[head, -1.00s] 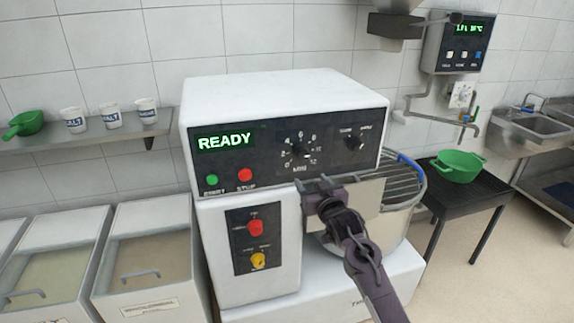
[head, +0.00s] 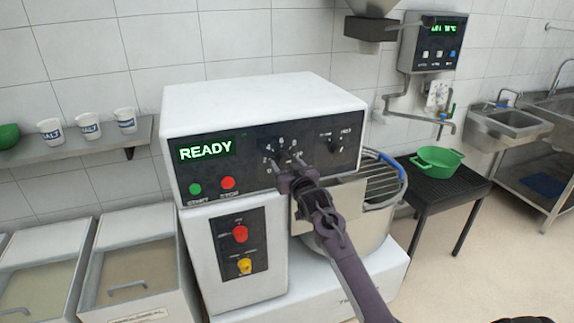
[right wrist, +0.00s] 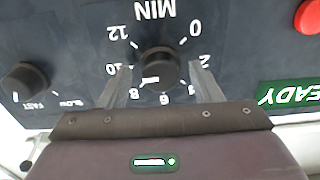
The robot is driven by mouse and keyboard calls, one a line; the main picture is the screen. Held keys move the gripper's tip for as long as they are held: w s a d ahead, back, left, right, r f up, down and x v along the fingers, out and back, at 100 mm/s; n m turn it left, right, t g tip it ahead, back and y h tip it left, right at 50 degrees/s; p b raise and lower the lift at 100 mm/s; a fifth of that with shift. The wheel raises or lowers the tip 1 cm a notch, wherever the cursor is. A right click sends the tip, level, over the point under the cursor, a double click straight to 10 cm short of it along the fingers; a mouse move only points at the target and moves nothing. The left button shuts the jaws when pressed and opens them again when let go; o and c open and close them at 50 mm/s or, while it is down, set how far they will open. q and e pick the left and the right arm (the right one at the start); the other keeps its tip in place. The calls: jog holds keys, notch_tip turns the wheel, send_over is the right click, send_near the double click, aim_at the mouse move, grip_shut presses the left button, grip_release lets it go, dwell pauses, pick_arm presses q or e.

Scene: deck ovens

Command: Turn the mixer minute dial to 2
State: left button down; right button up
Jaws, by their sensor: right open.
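The mixer (head: 265,95) has a black front panel with a green READY display. Its minute dial (right wrist: 158,68) is a round black knob ringed by white numerals, seen upside down in the right wrist view. A white mark on the knob lies on the side of the 6 and 8. My right gripper (right wrist: 160,78) is open, with one finger on each side of the knob; I cannot tell whether they touch it. In the head view, my right gripper (head: 288,164) partly hides the dial. My left gripper is not in view.
A second knob, the speed selector (head: 335,144), sits right of the dial. Green start (head: 195,189) and red stop (head: 228,183) buttons are at the panel's lower left. Below are a red knob (head: 240,234) and a yellow knob (head: 245,266). The bowl guard (head: 380,180) is behind my right arm.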

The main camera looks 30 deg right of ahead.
jog(key=c, duration=1)
jog(key=shift+n, duration=0.3)
